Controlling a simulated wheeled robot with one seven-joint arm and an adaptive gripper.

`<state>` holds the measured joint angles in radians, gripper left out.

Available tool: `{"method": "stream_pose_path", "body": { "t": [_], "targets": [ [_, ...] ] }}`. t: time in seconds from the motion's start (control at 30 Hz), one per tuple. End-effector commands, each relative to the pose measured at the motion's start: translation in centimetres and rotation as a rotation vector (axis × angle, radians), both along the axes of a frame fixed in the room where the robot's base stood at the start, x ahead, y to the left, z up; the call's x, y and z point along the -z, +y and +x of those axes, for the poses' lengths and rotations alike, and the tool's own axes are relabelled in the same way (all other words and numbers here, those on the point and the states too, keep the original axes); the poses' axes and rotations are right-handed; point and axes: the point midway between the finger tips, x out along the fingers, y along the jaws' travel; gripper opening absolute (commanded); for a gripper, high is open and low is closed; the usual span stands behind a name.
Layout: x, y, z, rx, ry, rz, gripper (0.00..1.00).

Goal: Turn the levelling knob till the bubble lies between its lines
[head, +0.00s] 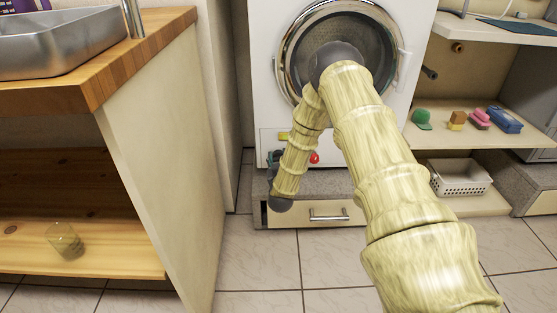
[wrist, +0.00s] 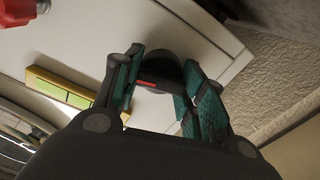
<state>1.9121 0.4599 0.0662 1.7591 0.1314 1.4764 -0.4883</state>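The levelling knob (wrist: 167,74) is dark and round with a red mark, on the white front of the washing machine. My gripper (wrist: 163,60) has its teal-padded fingers on both sides of it, and the knob fills the gap between the fingertips. The yellow-green level (wrist: 60,88) lies left of the fingers in the wrist view; its bubble and lines cannot be made out. In the head view the level (head: 284,135) is small, above my gripper (head: 273,158), and my arm hides most of the knob's surroundings.
A red knob or valve (head: 314,158) sits just right of my gripper; it also shows in the wrist view (wrist: 20,10). Below is a drawer with a handle (head: 328,217). A wooden counter (head: 150,110) stands left, shelves (head: 490,135) with small items right. The tiled floor between is clear.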

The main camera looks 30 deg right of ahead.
Motion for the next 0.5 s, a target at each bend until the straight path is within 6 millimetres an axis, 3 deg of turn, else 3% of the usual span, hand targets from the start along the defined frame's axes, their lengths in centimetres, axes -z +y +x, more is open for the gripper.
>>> {"method": "stream_pose_path", "body": {
  "t": [0.5],
  "targets": [
    [-0.22,-0.04,-0.08,0.001,-0.071,0.117,0.17]
  ]
}}
